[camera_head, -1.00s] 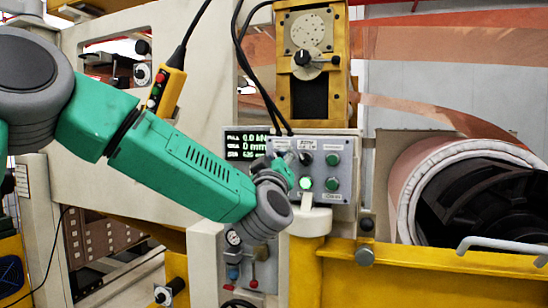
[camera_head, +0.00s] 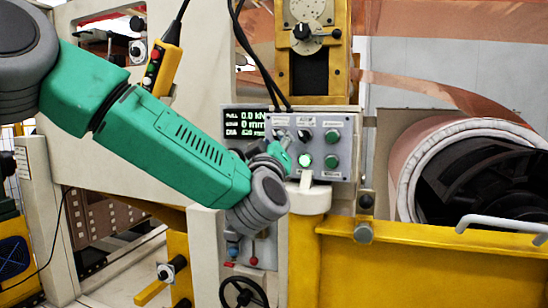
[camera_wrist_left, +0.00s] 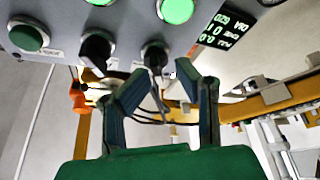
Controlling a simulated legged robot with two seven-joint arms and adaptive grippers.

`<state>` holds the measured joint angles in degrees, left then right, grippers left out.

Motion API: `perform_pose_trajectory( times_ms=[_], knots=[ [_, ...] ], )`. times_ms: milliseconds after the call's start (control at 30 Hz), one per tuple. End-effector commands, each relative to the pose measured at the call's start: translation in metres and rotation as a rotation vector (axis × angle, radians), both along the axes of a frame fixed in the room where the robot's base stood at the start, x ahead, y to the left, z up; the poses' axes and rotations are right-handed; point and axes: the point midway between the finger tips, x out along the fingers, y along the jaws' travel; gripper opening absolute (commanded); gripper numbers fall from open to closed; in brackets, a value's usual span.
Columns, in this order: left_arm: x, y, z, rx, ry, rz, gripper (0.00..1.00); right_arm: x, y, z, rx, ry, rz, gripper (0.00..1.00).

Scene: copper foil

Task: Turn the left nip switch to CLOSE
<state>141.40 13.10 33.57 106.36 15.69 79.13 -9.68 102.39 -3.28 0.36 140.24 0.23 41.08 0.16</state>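The grey control panel (camera_head: 346,121) stands in the middle of the head view, with dark rotary switches and green buttons. The left nip switch, a black knob in a metal ring (camera_wrist_left: 155,53), shows at the upper middle of the left wrist view, where the panel appears upside down. My left gripper (camera_head: 277,153) is at the panel's left side. In the wrist view its two fingers (camera_wrist_left: 160,76) are apart, with the switch handle in the gap near their tips. Contact cannot be told. The switch's label is unreadable. My right gripper is not in view.
A second black switch (camera_wrist_left: 96,50) sits close beside the left one. A lit green button (camera_head: 304,160) is below the switches. A display (camera_head: 245,122) is at the panel's left. A pale post (camera_head: 310,199) stands just under the panel, and a yellow rail (camera_head: 420,255) lies right of it.

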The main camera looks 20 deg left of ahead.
Motion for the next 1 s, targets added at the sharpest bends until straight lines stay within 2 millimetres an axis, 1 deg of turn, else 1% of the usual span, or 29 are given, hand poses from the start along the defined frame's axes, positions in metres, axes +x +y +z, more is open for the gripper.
perform_pose_trajectory(
  times_ms=[33, 200, 300, 400, 500, 600, 1000],
  knots=[
    [-0.010, -0.004, -0.004, 0.003, 0.003, -0.004, 0.28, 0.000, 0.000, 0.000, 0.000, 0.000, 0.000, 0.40],
    [-0.045, -0.012, -0.017, 0.005, 0.005, -0.007, 0.28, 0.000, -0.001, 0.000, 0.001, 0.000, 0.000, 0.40],
    [-0.062, -0.016, -0.024, 0.006, 0.005, -0.009, 0.28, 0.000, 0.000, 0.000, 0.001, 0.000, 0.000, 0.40],
    [-0.074, -0.018, -0.029, 0.005, 0.005, -0.008, 0.28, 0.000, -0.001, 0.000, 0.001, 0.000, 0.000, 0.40],
    [-0.082, -0.020, -0.032, 0.005, 0.006, -0.008, 0.28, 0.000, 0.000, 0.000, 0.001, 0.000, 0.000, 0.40],
    [-0.086, -0.020, -0.033, 0.005, 0.004, -0.007, 0.28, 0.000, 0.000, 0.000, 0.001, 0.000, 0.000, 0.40],
    [-0.086, -0.021, -0.033, 0.005, 0.006, -0.008, 0.28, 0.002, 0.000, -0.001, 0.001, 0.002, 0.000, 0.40]
  ],
)
